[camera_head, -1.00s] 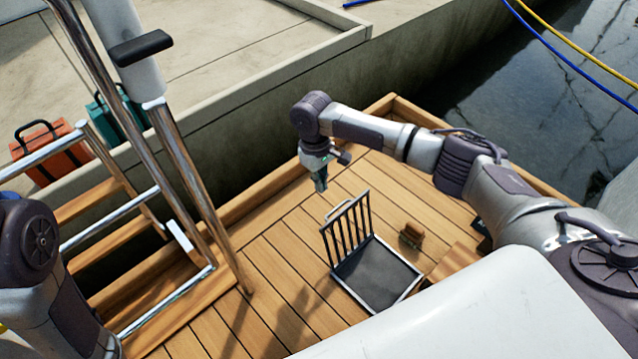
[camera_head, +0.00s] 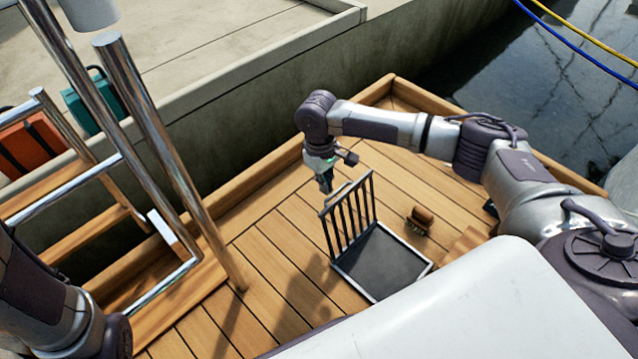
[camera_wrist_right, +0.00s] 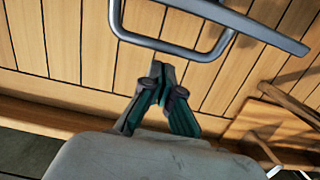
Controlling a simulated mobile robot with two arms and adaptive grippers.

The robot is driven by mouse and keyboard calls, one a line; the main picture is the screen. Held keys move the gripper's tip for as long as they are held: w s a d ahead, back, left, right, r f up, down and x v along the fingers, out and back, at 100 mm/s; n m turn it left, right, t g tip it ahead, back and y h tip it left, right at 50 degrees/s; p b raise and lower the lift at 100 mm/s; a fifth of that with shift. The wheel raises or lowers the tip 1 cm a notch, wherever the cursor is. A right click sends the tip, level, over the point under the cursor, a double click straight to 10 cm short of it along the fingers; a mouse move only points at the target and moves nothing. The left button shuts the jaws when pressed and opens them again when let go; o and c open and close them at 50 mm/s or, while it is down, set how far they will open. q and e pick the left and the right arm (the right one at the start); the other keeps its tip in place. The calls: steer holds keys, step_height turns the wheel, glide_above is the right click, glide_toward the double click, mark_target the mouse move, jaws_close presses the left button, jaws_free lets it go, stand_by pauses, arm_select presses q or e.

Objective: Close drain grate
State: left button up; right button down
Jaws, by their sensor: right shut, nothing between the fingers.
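The drain grate (camera_head: 350,216) is a dark barred panel standing raised, near upright, at the left edge of its dark square drain frame (camera_head: 398,290) in the deck. A handle loop sits on its upper left side; the loop also shows in the right wrist view (camera_wrist_right: 172,44). My right gripper (camera_head: 326,188) points down just behind the grate's top edge, near the handle. In the right wrist view its fingertips (camera_wrist_right: 162,72) are together and empty, just short of the handle, with no clear contact. Of my left arm only a link shows at lower left; its gripper is out of view.
A wooden brush (camera_head: 420,220) lies on the deck right of the drain. A chrome ladder (camera_head: 165,150) rises at left. Orange (camera_head: 30,145) and teal (camera_head: 95,105) cases stand beyond it. Deck planks (camera_head: 275,240) left of the grate are clear.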

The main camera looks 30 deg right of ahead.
steer(key=shift+s+d+r, duration=0.2)
steer(key=shift+s+r, duration=0.1)
steer(key=shift+s, duration=0.3)
